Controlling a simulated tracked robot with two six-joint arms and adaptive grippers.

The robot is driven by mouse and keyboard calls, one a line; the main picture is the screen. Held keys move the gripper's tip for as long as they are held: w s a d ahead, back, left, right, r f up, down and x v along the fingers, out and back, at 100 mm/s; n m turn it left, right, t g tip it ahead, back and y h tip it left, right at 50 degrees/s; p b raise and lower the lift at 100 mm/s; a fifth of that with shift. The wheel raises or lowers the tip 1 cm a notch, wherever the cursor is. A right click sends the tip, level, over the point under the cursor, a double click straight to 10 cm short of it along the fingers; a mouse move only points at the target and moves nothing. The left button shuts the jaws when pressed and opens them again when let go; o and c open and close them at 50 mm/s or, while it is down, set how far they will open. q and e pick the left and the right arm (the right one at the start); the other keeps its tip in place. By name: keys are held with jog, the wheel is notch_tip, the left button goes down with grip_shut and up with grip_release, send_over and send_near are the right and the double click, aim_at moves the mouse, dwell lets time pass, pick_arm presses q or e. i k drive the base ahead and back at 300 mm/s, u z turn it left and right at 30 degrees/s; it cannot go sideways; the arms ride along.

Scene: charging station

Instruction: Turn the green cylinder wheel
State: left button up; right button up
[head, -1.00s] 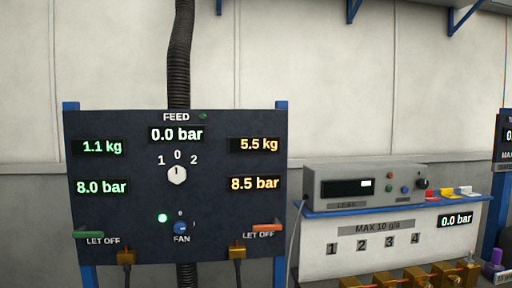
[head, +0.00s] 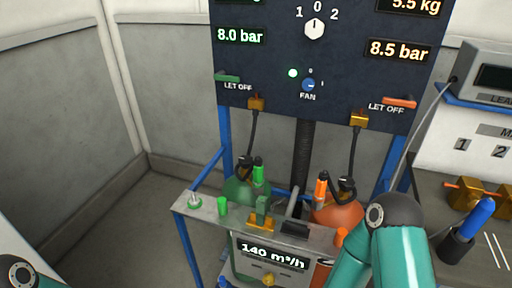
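The green cylinder (head: 240,193) stands behind a grey bench below the dark panel, and only its rounded shoulder shows. A green upright piece with a dark top (head: 258,171) stands at its top, beside a black fitting (head: 246,153) with a hose. I cannot tell which of these parts is its wheel. An orange cylinder (head: 340,214) with a similar orange upright piece (head: 321,187) stands to its right. My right arm shows at the lower right and part of my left arm at the lower left corner. Neither gripper is in view.
The dark panel (head: 270,60) above carries readouts, a selector knob (head: 314,29), a fan knob (head: 309,85) and two let-off levers. A blue-handled tool (head: 480,216) stands at right.

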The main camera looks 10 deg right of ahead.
aim_at(245, 162)
jog(key=z, duration=1)
jog(key=k, duration=0.9)
jog(key=u, duration=0.75)
jog(key=i, duration=1)
jog(key=z, duration=0.05)
